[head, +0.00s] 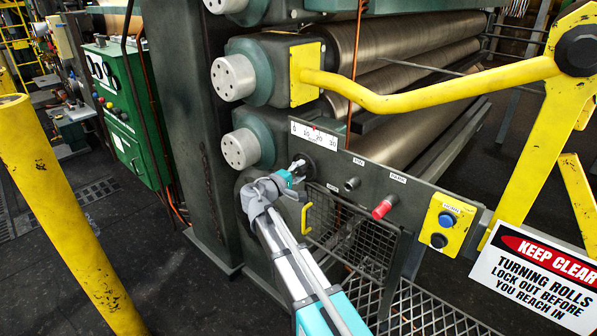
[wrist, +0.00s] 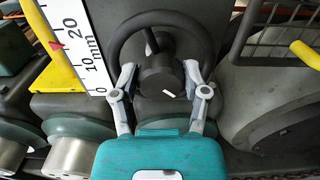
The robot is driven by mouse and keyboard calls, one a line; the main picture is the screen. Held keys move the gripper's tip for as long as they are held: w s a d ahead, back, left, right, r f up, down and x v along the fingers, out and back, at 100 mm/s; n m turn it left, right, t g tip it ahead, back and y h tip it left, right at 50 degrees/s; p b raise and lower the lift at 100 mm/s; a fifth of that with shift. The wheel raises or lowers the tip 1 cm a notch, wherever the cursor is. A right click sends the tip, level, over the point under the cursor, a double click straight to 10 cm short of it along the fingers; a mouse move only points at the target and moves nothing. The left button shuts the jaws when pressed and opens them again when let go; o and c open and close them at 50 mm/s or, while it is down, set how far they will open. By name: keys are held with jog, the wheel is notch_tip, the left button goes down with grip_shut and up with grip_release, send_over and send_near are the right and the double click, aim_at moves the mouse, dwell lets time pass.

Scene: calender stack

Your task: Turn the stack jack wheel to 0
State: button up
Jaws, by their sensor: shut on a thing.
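The stack jack wheel (wrist: 158,82) is a black handwheel with a round hub and a thin rim, on the dark panel in front of the rolls. My gripper (wrist: 160,72) is shut on the wheel, with one finger on each side of the hub. In the head view my gripper (head: 297,168) reaches the panel and hides most of the wheel. A white millimetre scale (wrist: 80,45) is beside the wheel. Its red pointer (wrist: 57,46) stands between 10 and 20, nearer 20. The scale also shows in the head view (head: 315,137), too small to read exactly.
Right of the wheel are a black knob (head: 352,184), a red knob (head: 384,207) and a yellow button box (head: 445,225). A wire-mesh guard (head: 345,240) hangs below. A yellow guard rail (head: 430,98) crosses above, and a yellow post (head: 55,215) stands left.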

jog(key=m, duration=0.4)
jog(key=shift+w+r+m, duration=0.1)
jog(key=shift+w+m, duration=0.2)
jog(key=shift+w, duration=0.05)
jog(key=m, duration=0.3)
jog(key=shift+m, duration=0.3)
jog(key=shift+c, duration=0.2)
jog(key=m, duration=0.4)
jog(key=shift+w+a, duration=0.1)
jog(key=m, duration=0.5)
jog(key=shift+o, duration=0.2)
jog(key=m, duration=0.3)
jog(key=shift+m, duration=0.3)
jog(key=m, duration=0.4)
jog(key=shift+m, duration=0.3)
jog(key=m, duration=0.4)
jog(key=shift+m, duration=0.3)
jog(key=m, duration=0.4)
jog(key=shift+a, duration=0.1)
